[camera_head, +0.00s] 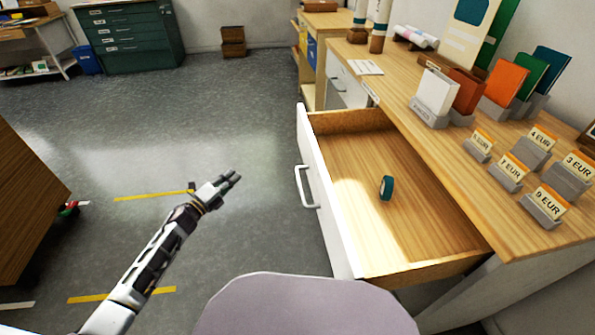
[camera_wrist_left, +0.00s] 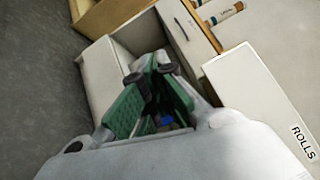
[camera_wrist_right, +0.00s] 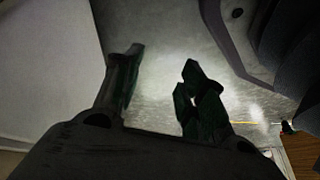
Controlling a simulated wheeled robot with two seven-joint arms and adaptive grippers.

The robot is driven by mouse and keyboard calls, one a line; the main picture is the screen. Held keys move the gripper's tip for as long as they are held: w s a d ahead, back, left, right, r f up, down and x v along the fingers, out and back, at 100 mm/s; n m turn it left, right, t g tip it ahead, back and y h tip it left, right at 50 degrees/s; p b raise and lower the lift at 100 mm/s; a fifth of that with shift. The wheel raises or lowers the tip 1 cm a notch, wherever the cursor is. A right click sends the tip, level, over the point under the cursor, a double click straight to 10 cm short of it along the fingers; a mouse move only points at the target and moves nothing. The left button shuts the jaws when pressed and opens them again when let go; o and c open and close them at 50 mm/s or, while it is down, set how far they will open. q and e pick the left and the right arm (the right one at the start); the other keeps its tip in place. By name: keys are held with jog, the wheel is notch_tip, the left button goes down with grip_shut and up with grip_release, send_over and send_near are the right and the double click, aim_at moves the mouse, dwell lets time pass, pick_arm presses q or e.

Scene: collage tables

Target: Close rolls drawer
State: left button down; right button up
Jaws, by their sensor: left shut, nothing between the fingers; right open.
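A wide drawer (camera_head: 350,155) stands pulled out from the wooden counter, with a white front (camera_head: 325,200) and a white bar handle (camera_head: 306,187). A dark green roll (camera_head: 387,188) lies on its wooden floor. In the left wrist view a white panel carries a ROLLS label (camera_wrist_left: 304,142); the label does not show in the head view. My left gripper (camera_head: 231,180) is shut and empty, to the left of the drawer front and apart from the handle. It also shows in the left wrist view (camera_wrist_left: 162,68). My right gripper (camera_wrist_right: 164,57) is open and empty, seen only in the right wrist view.
The counter top (camera_head: 440,145) holds card stands and price signs (camera_head: 547,205). A brown wooden piece (camera_head: 25,200) is at the left. Grey floor (camera_head: 230,120) is clear around my left gripper.

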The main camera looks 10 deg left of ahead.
aim_at(307, 162)
pick_arm(q)
jog(key=s+d+r+m+g+h+b, duration=0.4)
jog(key=d+r+m+g+b, duration=0.1)
jog(key=m, duration=0.7)
jog(key=s+d+r+m+g+h+b, duration=0.4)
jog(key=r+m+g, duration=0.3)
jog(key=m, duration=0.5)
jog(key=shift+s+d+r+m+b, duration=0.35)
jog(key=shift+s+d+r, duration=0.25)
jog(key=shift+d+r, duration=0.3)
pick_arm(e)
jog(key=w+a+r+t+y, duration=0.1)
jog(key=w+a+r+y, duration=0.1)
jog(key=a+r, duration=0.3)
jog(key=shift+w+a+r+t, duration=0.35)
jog(key=shift+w+r, duration=0.25)
jog(key=shift+r, duration=1.35)
pick_arm(q)
jog(key=shift+d, duration=0.1)
